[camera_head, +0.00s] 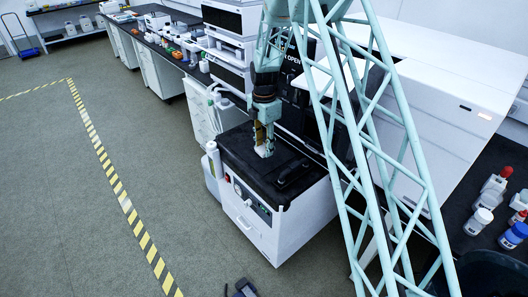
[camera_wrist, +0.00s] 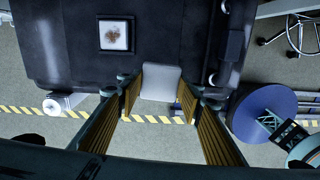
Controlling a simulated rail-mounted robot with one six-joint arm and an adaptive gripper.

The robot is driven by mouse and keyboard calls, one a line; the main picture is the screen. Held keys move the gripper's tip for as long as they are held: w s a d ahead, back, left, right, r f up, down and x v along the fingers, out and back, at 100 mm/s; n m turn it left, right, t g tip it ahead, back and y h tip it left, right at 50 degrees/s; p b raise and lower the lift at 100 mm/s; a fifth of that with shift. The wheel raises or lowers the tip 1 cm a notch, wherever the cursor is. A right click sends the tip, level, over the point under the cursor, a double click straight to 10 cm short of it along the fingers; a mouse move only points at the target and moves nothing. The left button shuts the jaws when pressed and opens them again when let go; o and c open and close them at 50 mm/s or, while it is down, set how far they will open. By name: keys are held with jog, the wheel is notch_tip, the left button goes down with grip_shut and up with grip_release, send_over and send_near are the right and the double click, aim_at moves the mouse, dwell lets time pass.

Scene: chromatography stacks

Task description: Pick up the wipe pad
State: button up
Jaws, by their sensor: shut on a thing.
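The wipe pad (camera_wrist: 160,82) is a plain pale grey, flat piece with rounded corners. In the wrist view it sits between the fingertips of my gripper (camera_wrist: 160,95), which is shut on it. In the head view my gripper (camera_head: 264,140) points down at the black top (camera_head: 232,146) of a white cabinet, with the pale end of the pad (camera_head: 264,152) at its tips. I cannot tell whether the pad touches the top or is just above it.
A white square with a brown stain (camera_wrist: 114,35) lies on the black top. A dark handle-like bar (camera_head: 293,171) is right of my gripper. White instrument stacks (camera_head: 228,48) stand behind. Bottles (camera_head: 480,217) stand on the right bench. The left floor is open, with striped tape (camera_head: 125,203).

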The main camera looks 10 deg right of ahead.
jog(key=shift+r, duration=0.45)
jog(key=shift+w, duration=0.15)
jog(key=shift+c, duration=0.5)
